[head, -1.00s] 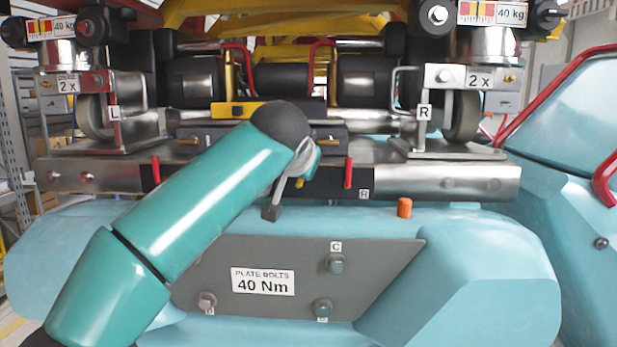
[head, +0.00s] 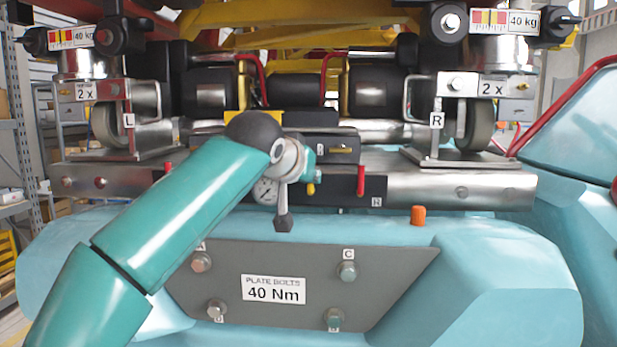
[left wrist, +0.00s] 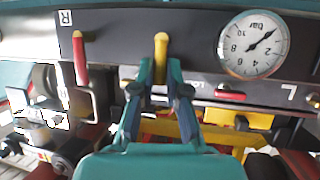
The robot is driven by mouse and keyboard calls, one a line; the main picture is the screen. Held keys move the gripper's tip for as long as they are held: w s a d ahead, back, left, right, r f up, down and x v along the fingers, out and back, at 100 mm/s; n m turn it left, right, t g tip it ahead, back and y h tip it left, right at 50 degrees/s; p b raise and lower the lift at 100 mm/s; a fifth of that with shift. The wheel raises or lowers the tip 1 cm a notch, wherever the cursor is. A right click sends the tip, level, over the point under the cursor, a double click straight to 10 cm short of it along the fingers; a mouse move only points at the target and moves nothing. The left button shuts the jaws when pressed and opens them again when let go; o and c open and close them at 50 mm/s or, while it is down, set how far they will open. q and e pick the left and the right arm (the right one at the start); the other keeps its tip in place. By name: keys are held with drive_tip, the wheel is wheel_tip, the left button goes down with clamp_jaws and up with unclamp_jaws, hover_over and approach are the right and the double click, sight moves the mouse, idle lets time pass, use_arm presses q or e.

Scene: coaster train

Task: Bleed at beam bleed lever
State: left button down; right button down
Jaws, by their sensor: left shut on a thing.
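A yellow lever (left wrist: 161,45), which fits the beam bleed lever, stands at the middle of the dark panel on the beam (head: 500,185). My left gripper (left wrist: 162,68) is closed around it in the left wrist view, with the lever's tip showing past the fingers. In the head view my left gripper (head: 309,170) is at the beam's middle, seen side-on, and a bit of the yellow lever (head: 311,189) shows just below it. A round bar gauge (left wrist: 253,45) sits beside the lever; in the head view the gauge (head: 264,190) is partly behind my wrist. My right gripper is not seen.
A red lever (head: 361,180) stands right of the yellow one, and another red lever (head: 168,168) stands left. An orange cap (head: 418,215) sits on the blue body below. Wheels and brackets marked L and R flank the beam. A bolted grey plate (head: 400,268) lies below.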

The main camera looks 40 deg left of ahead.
use_arm(q)
drive_tip(key=shift+d+f, duration=0.15)
drive_tip(key=shift+f, duration=0.2)
drive_tip(key=c, duration=1.2)
unclamp_jaws()
drive_tip(key=shift+r, duration=0.15)
drive_tip(key=shift+s+r, duration=0.1)
drive_tip(key=v, duration=1.1)
drive_tip(key=shift+s+d+r, duration=0.1)
drive_tip(key=shift+s, duration=0.2)
